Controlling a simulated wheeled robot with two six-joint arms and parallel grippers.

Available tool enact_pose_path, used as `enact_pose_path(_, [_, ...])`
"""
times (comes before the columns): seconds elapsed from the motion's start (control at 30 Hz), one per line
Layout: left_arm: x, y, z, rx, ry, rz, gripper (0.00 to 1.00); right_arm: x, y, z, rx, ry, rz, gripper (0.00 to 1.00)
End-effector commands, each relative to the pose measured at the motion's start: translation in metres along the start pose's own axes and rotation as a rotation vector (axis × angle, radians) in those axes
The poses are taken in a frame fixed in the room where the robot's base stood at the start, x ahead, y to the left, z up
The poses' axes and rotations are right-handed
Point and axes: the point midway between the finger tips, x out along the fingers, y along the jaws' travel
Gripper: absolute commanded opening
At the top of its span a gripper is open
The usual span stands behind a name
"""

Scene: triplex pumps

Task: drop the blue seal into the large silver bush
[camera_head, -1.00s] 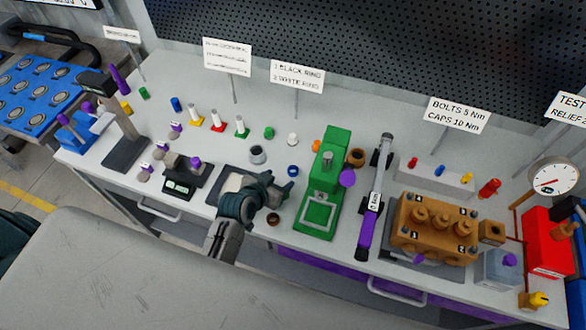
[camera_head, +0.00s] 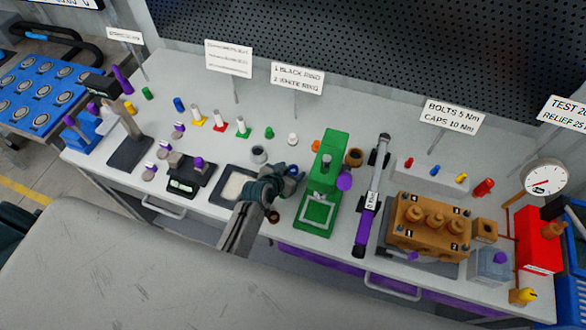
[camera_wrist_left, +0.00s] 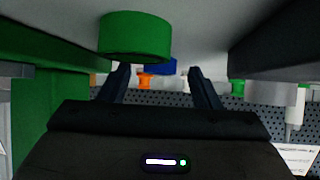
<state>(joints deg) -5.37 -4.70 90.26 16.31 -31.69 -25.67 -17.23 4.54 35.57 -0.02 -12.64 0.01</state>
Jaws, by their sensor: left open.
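The blue seal (camera_head: 294,169) is a small ring on the bench, partly hidden by my left gripper in the head view. It shows as a blue patch in the left wrist view (camera_wrist_left: 161,66), beyond and between the fingertips. My left gripper (camera_head: 287,174) is open, close to the seal; whether it touches it I cannot tell. Its two dark fingers show in the left wrist view (camera_wrist_left: 160,75) with nothing gripped. The large silver bush (camera_head: 259,154) stands upright on the bench, just left of and behind the gripper. My right gripper is not in view.
A green press (camera_head: 325,180) stands close right of the gripper. A dark-rimmed tray (camera_head: 218,198) lies to its left, and a brown ring (camera_head: 273,216) in front. Small white (camera_head: 292,140) and green (camera_head: 269,132) parts stand behind. A green cylinder (camera_wrist_left: 135,38) is close in the wrist view.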

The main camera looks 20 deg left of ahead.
Motion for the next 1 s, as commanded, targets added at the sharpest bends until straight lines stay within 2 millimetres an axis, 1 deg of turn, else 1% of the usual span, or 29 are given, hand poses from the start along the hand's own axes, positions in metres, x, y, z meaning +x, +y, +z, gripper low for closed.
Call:
enact_pose_path(0.03, [0.0,0.0,0.0,0.0,0.0,0.0,0.57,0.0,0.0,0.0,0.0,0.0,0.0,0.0])
enact_pose_path(0.07, [0.0,0.0,0.0,0.0,0.0,0.0,0.54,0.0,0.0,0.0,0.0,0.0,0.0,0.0])
enact_pose_path(0.2, [0.0,0.0,0.0,-0.001,0.0,0.0,0.26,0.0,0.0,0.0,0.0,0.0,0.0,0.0])
enact_pose_path(0.3, [0.0,0.0,0.0,-0.001,-0.001,0.0,0.1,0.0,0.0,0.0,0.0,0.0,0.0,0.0])
enact_pose_path(0.73, [-0.002,0.0,-0.002,-0.001,-0.001,0.001,0.09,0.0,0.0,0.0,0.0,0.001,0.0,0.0])
enact_pose_path(0.87, [-0.007,0.0,-0.009,-0.001,0.001,0.001,0.09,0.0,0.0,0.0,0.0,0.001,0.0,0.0])
enact_pose_path(1.0, [-0.016,0.0,-0.024,0.001,0.002,0.0,0.09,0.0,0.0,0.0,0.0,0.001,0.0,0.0])
